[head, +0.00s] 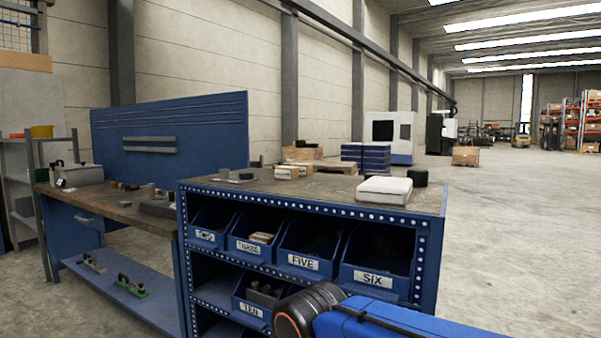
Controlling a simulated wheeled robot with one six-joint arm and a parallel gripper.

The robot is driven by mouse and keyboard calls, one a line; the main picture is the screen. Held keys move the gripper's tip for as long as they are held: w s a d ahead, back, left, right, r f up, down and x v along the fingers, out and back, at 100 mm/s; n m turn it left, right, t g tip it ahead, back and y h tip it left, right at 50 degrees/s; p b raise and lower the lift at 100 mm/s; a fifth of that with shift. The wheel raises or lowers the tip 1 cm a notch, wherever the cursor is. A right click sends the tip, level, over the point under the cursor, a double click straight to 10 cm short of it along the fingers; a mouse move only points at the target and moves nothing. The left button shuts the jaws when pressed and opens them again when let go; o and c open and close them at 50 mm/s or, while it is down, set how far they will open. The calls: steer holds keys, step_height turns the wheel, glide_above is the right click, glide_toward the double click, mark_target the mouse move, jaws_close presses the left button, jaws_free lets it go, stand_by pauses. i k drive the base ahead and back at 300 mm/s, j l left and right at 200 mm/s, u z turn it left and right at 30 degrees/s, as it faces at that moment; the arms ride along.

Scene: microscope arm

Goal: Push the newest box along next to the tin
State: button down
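Two small tan boxes stand side by side on the worn top of the blue cabinet (335,187), towards its back: a left box (286,172) and a right box (303,168). Any dates on them are too small to read, so I cannot tell which is newest. A short dark round thing (418,177) at the top's right end may be the tin; I cannot be sure. A small grey cylinder (224,174) stands at the left end. Part of my blue arm shows at bottom right, but my gripper is outside the view.
A white case (384,189) lies near the cabinet's right front edge, in front of the dark round thing. Open blue bins (298,262) fill the shelves below. A workbench (110,205) adjoins on the left. The top's middle is mostly clear, with open floor to the right.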

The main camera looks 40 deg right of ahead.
mark_target(306, 170)
steer(key=k+l, duration=0.2)
steer(key=l, duration=0.25)
steer(key=k+l+u, duration=0.1)
steer(key=k+l, duration=0.15)
steer(key=l, duration=0.15)
steer(key=k+l+u, duration=0.1)
steer(key=k+l, duration=0.15)
steer(key=l, duration=0.2)
steer(key=k+l, duration=0.25)
steer(key=l+u, duration=0.1)
steer(key=l, duration=0.35)
steer(key=k+l+u, duration=0.1)
steer(key=l, duration=0.35)
steer(key=l+u, duration=0.1)
steer(key=l, duration=0.35)
steer(key=k+l+u, duration=0.15)
steer(key=l, duration=0.25)
steer(key=k+l+u, duration=0.1)
steer(key=l, duration=0.35)
steer(key=k+l+u, duration=0.1)
steer(key=l, duration=0.35)
steer(key=l+u, duration=0.15)
steer(key=l, duration=0.45)
steer(key=l+u, duration=0.1)
steer(key=l, duration=0.5)
steer(key=k+l+u, duration=0.15)
steer(key=l, duration=0.45)
steer(key=k+l+u, duration=0.15)
steer(key=l, duration=0.45)
steer(key=i, duration=0.05)
